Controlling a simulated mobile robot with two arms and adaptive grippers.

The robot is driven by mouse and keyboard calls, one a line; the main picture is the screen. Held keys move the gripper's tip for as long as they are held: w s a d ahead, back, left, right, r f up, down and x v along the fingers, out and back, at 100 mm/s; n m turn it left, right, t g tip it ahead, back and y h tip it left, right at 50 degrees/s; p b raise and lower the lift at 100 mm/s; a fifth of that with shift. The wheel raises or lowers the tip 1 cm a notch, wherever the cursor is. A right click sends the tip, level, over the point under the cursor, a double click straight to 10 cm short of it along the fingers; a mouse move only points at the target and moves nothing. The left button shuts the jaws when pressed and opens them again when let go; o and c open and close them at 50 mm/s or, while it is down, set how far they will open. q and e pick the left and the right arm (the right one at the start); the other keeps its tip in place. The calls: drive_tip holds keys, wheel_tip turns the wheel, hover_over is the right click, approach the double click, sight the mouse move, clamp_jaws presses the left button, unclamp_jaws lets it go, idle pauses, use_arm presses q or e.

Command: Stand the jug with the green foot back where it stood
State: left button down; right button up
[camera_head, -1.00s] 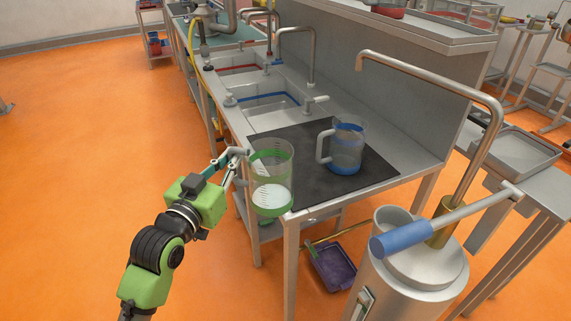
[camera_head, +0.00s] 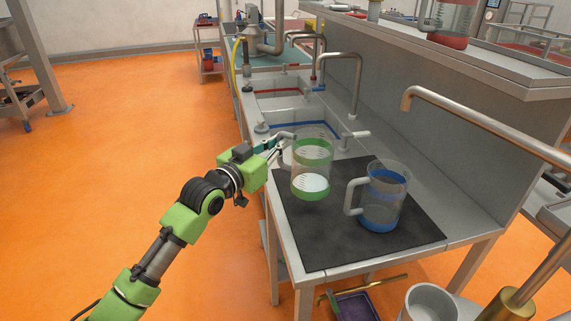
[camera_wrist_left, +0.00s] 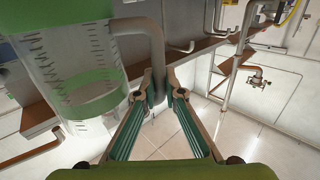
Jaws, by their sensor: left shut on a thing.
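The jug with the green foot (camera_head: 312,182) is clear, with green bands and something white low inside. My left gripper (camera_head: 284,147) is shut on its handle at the jug's left side. In the left wrist view the jug (camera_wrist_left: 75,65) fills the upper left, and its grey handle (camera_wrist_left: 152,40) runs down between the fingertips (camera_wrist_left: 157,92). The jug looks upright over the left part of the dark mat (camera_head: 330,248); I cannot tell whether its foot touches. A jug with a blue foot (camera_head: 381,212) stands on the mat to its right. My right gripper is not in view.
The mat lies on a steel counter (camera_head: 462,238) with a back wall on the right. Sinks (camera_head: 285,108) and bent taps (camera_head: 340,58) are behind the jug. A long pipe (camera_head: 480,118) reaches in from the right. The mat's front part is bare.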

sight(279, 161)
use_arm(q)
wheel_tip(279, 161, down, 4)
drive_tip(key=shift+w+d, duration=0.1)
drive_tip(key=shift+f, duration=0.5)
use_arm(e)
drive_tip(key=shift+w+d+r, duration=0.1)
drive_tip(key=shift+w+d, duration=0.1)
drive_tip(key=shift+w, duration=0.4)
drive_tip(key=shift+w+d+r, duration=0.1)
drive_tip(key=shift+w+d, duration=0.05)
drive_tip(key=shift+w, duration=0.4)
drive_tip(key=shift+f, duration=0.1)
use_arm(q)
drive_tip(key=shift+f, duration=0.2)
drive_tip(key=c, duration=2.1)
unclamp_jaws()
drive_tip(key=shift+c, duration=0.2)
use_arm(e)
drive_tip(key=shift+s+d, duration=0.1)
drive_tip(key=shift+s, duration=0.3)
